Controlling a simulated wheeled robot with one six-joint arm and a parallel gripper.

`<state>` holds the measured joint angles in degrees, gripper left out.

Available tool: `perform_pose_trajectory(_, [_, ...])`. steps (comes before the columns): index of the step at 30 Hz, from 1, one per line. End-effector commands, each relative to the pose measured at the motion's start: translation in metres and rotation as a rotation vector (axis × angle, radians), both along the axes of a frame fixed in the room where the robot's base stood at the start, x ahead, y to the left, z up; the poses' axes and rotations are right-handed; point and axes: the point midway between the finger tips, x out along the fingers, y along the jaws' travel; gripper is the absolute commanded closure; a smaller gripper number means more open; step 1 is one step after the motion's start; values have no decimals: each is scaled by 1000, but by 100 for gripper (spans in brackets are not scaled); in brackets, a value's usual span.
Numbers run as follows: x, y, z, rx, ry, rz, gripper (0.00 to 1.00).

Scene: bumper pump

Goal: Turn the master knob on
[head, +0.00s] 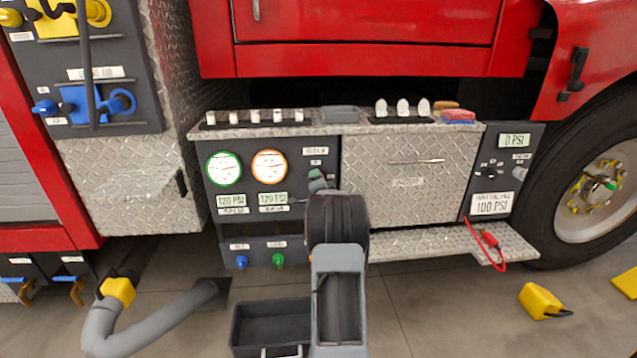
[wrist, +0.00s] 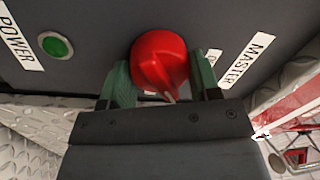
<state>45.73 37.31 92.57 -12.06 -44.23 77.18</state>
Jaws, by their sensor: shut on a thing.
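The master knob (wrist: 160,58) is red and rounded with a raised grip ridge. It sits on a dark panel (wrist: 100,73), beside a white label reading MASTER (wrist: 246,61). My gripper (wrist: 161,78) has one green finger on each side of the knob and is shut on it. In the head view, my gripper (head: 318,180) reaches the dark gauge panel below a small label, and it hides the knob there. Another label beside the knob is partly covered by the right finger.
A green round button or light (wrist: 55,46) sits left of the knob by a POWER label (wrist: 19,36). Gauges (head: 224,168) are left of my gripper. A diamond-plate cover (head: 400,205) is to the right. A dark open bin (head: 270,325) stands on the floor.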

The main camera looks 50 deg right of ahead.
Motion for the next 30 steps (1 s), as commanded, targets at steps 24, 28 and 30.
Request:
perform_pose_trajectory(24, [-1,0,-5,458,-383,-3,67])
perform_pose_trajectory(28, [0,0,-5,486,-406,-3,67])
perform_pose_trajectory(30, [0,0,-5,496,-414,-3,67])
